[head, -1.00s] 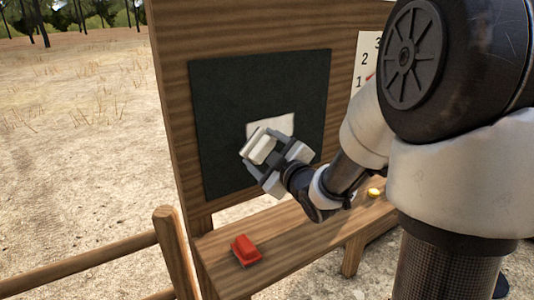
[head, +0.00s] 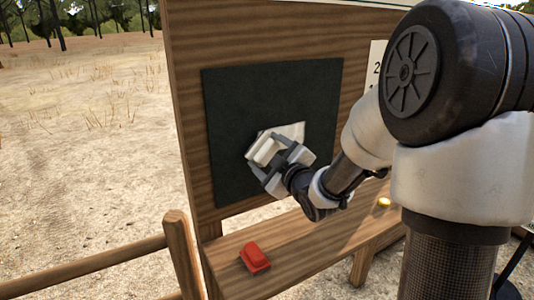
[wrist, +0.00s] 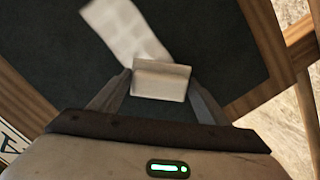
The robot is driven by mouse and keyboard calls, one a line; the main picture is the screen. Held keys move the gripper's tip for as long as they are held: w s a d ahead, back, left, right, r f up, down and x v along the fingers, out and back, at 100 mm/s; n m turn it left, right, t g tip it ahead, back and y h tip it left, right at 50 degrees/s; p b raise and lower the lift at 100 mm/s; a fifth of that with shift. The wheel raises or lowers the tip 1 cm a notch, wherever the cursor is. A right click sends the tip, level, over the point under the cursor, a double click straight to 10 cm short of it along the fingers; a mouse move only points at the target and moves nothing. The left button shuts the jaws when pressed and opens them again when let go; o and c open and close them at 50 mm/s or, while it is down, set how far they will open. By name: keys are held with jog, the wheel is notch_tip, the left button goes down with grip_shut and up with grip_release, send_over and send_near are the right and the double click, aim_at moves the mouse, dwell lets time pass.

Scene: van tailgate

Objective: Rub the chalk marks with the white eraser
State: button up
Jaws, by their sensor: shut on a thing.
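The chalk marks show as a pale white patch (head: 293,131) on the dark board, and also in the wrist view (wrist: 125,28). My gripper (head: 265,154) is shut on the white eraser (head: 263,148), a small pale block. In the wrist view the eraser (wrist: 160,80) sits between both fingers, just below the lower end of the patch. In the head view the eraser is at the patch's lower left. The eraser and gripper hide part of the patch. I cannot tell for certain whether the eraser touches the board.
The dark board (head: 230,105) is fixed on an upright wooden panel (head: 190,130). A red block (head: 255,257) lies on the wooden ledge (head: 290,267) below, with a small yellow object (head: 384,203) farther right. A numbered white sheet (head: 377,65) is partly behind my arm. A wooden rail stands left.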

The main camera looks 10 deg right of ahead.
jog(key=shift+b+x, duration=0.5)
jog(key=shift+x, duration=0.5)
jog(key=shift+r, duration=0.15)
jog(key=shift+w+d, duration=0.2)
jog(key=shift+d, duration=0.65)
jog(key=shift+w+d, duration=0.2)
jog(key=shift+d, duration=0.6)
jog(key=shift+w+d+r, duration=0.1)
jog(key=shift+w+d, duration=0.5)
jog(key=shift+d, duration=1.1)
jog(key=shift+w+d+f, duration=0.1)
jog(key=shift+w+d, duration=0.5)
jog(key=shift+d, duration=1.1)
jog(key=shift+w+d+r, duration=0.1)
jog(key=shift+w+d, duration=0.5)
jog(key=shift+d, duration=1.05)
jog(key=shift+w+d, duration=0.2)
jog(key=shift+d, duration=0.45)
jog(key=shift+w+d, duration=0.2)
jog(key=shift+d, duration=0.4)
jog(key=shift+s+a, duration=0.1)
jog(key=shift+a, duration=0.05)
